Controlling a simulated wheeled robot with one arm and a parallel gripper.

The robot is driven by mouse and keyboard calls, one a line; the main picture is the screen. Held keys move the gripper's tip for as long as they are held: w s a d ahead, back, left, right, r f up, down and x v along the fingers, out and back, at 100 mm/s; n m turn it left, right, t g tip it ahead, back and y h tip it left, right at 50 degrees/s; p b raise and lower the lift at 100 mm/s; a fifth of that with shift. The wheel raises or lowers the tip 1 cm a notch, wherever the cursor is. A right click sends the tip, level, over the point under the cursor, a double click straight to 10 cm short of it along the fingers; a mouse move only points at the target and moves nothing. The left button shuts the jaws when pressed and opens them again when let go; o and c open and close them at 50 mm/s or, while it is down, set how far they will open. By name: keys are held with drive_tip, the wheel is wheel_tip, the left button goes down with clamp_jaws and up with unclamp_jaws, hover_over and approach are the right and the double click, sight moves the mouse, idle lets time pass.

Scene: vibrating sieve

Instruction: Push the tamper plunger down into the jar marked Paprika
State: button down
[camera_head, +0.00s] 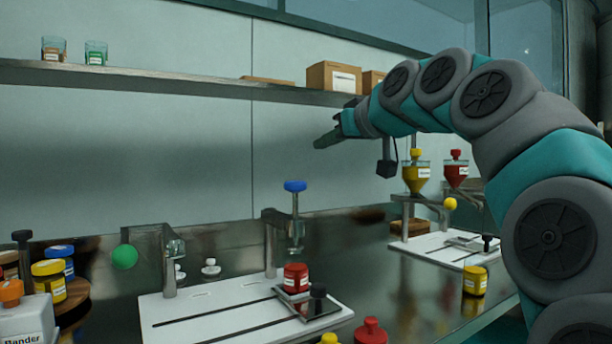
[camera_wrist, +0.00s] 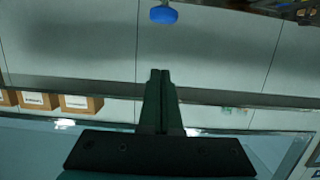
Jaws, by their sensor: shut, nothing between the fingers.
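The tamper plunger has a blue knob (camera_head: 295,186) on a thin vertical rod and stands raised on a metal post. A red-lidded or red-filled jar (camera_head: 295,275) sits below it on the white base; its label is too small to read. My gripper (camera_head: 320,142) is shut and empty, above and to the right of the blue knob, apart from it. In the wrist view the shut fingers (camera_wrist: 160,76) point toward the wall, and the blue knob (camera_wrist: 163,15) shows beyond their tips at the top edge.
A shelf (camera_head: 180,79) with cardboard boxes (camera_head: 333,77) and small glasses runs along the wall near my arm. A green ball lever (camera_head: 124,257) is left of the plunger. Yellow and red funnels (camera_head: 416,178) stand at right. Jars crowd the lower left.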

drive_tip(key=shift+w+a, duration=0.1)
idle(0.3)
drive_tip(key=p, duration=0.1)
hover_over(300, 182)
wheel_tip(300, 182, down, 2)
drive_tip(key=shift+f, duration=2.25)
drive_tip(key=shift+f, duration=0.1)
wheel_tip(300, 182, down, 6)
drive_tip(key=b, duration=0.5)
